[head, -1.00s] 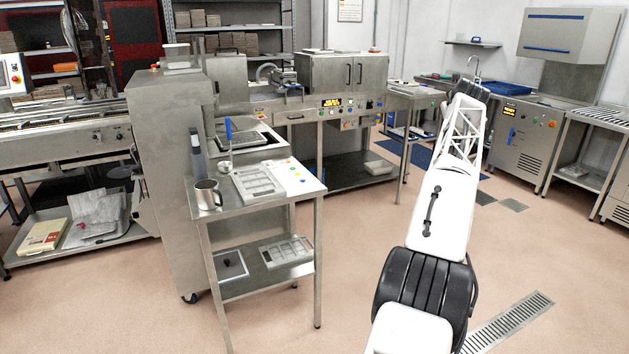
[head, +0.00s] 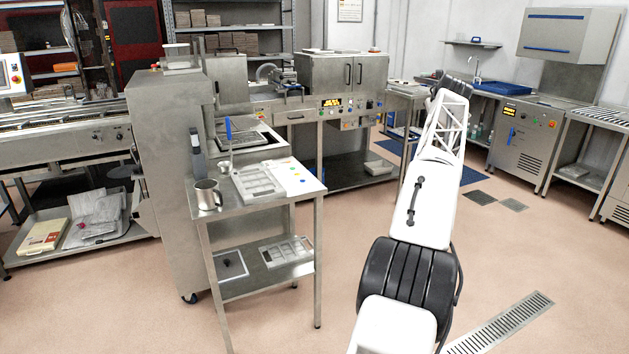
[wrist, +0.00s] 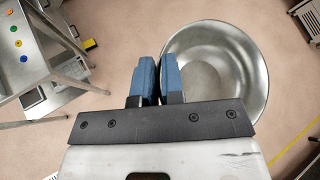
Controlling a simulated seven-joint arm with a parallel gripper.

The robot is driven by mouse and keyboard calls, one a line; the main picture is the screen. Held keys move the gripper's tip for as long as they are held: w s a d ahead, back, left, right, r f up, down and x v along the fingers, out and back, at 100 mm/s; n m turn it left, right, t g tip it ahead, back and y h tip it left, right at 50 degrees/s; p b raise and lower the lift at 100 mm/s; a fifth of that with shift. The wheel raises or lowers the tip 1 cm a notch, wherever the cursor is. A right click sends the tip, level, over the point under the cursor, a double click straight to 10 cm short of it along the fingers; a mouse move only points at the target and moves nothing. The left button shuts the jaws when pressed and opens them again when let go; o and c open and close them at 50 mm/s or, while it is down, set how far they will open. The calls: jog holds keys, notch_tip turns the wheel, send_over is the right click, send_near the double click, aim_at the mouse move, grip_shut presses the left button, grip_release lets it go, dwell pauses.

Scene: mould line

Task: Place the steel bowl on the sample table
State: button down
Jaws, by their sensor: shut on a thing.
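My gripper (wrist: 159,76) is shut on the near-left wall of the steel bowl (wrist: 232,60) in the wrist view. The bowl is round, shiny and empty, hanging above the floor with its open side toward the camera. In the head view the bowl cannot be made out behind my arm. A small steel table (head: 245,208), which looks like the sample table, stands left of my arm in the head view. A steel table top with coloured dots (wrist: 42,55) shows at the left of the wrist view, apart from the bowl.
The small table bears a steel mug (head: 208,195), a compartment tray (head: 255,182) and coloured dots. A tall steel cabinet (head: 170,180) stands against its left. The front right of its top is mostly clear. Open floor lies between the table and my arm.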

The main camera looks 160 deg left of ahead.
jog(key=shift+s+d+f+n+h, duration=1)
jog(key=shift+s+d+f, duration=0.7)
jog(key=shift+s+d, duration=8.05)
jog(key=w+d+f+n+h, duration=0.1)
jog(key=d+f, duration=1)
jog(key=d, duration=0.4)
jog(key=w+d+f+n+g+h, duration=0.1)
jog(key=d+f, duration=1)
jog(key=d, duration=0.4)
jog(key=shift+d, duration=0.15)
jog(key=shift+s+f, duration=0.15)
jog(key=shift+s+a+f, duration=0.25)
jog(key=shift+s+a, duration=0.95)
jog(key=shift+s, duration=1.15)
jog(key=shift+s+a+f, duration=0.2)
jog(key=shift+s+a, duration=1)
jog(key=shift+s, duration=1.1)
jog(key=shift+s+a+f, duration=0.25)
jog(key=shift+s+a, duration=0.95)
jog(key=shift+s, duration=1.15)
